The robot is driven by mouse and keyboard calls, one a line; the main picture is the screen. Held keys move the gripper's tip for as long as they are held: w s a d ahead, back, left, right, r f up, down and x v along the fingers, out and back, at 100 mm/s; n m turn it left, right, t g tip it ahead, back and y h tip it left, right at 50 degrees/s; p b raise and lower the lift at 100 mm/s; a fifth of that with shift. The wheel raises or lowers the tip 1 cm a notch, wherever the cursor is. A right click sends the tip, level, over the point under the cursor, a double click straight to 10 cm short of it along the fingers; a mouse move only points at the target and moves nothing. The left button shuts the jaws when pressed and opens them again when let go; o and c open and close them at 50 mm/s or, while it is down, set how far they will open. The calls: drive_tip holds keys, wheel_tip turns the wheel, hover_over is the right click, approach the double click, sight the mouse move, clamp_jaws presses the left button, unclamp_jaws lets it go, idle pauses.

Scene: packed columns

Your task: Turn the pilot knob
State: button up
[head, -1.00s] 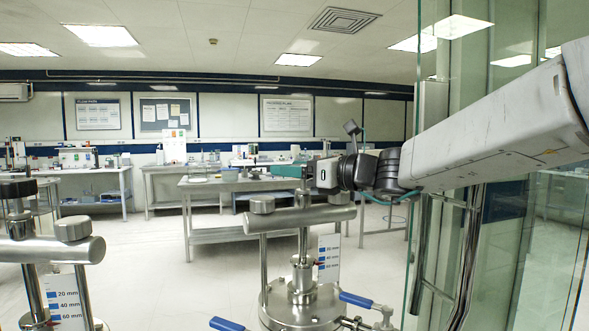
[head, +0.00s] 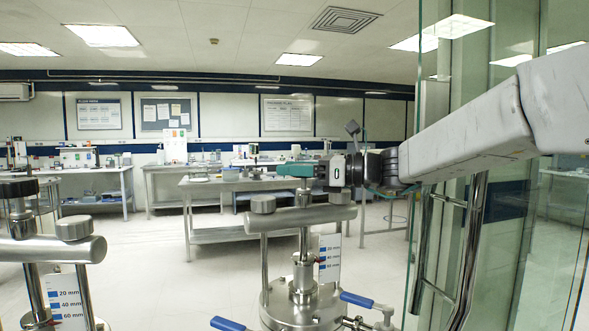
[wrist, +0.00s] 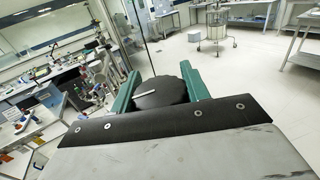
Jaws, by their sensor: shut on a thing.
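The pilot knob (wrist: 160,97) is a dark, round knob with a scalloped edge and a pale pointer line on top. It shows in the wrist view just ahead of my wrist, with one green finger on each side. My gripper (wrist: 161,72) is shut on it. In the head view my gripper (head: 290,170) reaches leftward with its green fingers over the top of the middle steel column assembly (head: 300,218). The knob is mostly hidden behind the fingers there.
A similar steel column assembly (head: 52,248) stands at the left. Blue-handled valves (head: 357,299) sit low on the middle one. A glass panel (head: 437,200) with steel bar handles stands close on the right, near my arm. Benches are farther back, with open floor between.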

drive_tip(key=shift+s+n+g, duration=0.15)
drive_tip(key=shift+n+g, duration=1.05)
drive_tip(key=shift+g, duration=1)
drive_tip(key=o, duration=1)
drive_tip(key=d, duration=0.7)
drive_tip(key=shift+d, duration=0.4)
